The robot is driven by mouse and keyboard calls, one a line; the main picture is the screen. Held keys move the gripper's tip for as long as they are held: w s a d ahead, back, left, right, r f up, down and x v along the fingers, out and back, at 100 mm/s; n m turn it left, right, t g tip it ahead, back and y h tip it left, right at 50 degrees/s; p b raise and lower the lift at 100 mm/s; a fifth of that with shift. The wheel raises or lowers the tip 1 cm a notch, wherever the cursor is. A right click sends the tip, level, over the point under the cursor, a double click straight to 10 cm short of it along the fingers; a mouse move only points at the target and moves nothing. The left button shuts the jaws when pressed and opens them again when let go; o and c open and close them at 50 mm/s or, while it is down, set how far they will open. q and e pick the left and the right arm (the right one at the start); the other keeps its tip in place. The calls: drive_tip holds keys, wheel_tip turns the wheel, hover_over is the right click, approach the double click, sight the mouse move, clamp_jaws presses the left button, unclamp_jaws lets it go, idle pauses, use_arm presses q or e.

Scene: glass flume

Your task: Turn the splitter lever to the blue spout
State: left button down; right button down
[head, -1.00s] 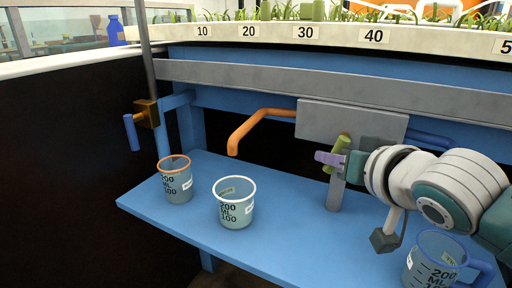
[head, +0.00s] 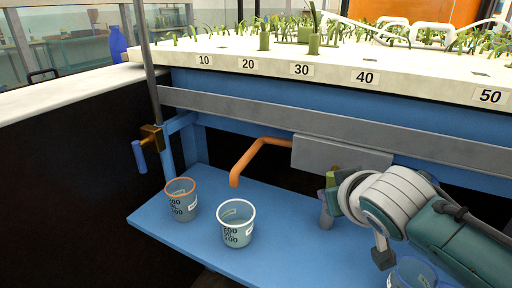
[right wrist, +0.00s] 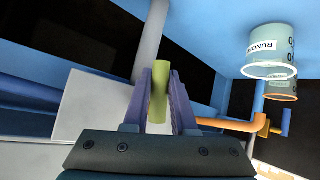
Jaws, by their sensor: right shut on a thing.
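The splitter lever is a yellow-green bar (right wrist: 160,92), upright between the purple fingers of my right gripper (right wrist: 161,76) in the right wrist view. That gripper is shut on it. In the head view the lever (head: 331,179) shows only partly in front of my right wrist, below the grey splitter box (head: 340,153). An orange spout (head: 260,150) runs left from the box and bends down above the bench. The blue spout is hidden behind my right arm in the head view. My left gripper is not in view.
An orange-rimmed cup (head: 181,201) and a white-rimmed cup (head: 235,224) stand on the blue bench (head: 290,245). A blue cup (head: 413,272) is partly hidden under my right arm. A valve with a blue handle (head: 139,156) is at left.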

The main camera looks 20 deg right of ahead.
drive_tip(key=shift+s+d+r+n+g+h+p, duration=0.15)
drive_tip(key=shift+r+n+g+h+p, duration=0.1)
drive_tip(key=shift+n+g+h+p, duration=0.4)
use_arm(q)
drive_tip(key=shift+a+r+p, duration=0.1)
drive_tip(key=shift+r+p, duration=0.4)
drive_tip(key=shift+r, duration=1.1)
use_arm(e)
drive_tip(key=shift+s+d+n+g+h, duration=0.15)
drive_tip(key=shift+s+n+g+h, duration=0.15)
drive_tip(key=shift+g, duration=0.55)
drive_tip(key=c, duration=0.7)
unclamp_jaws()
drive_tip(key=shift+c, duration=0.2)
drive_tip(key=shift+f, duration=0.1)
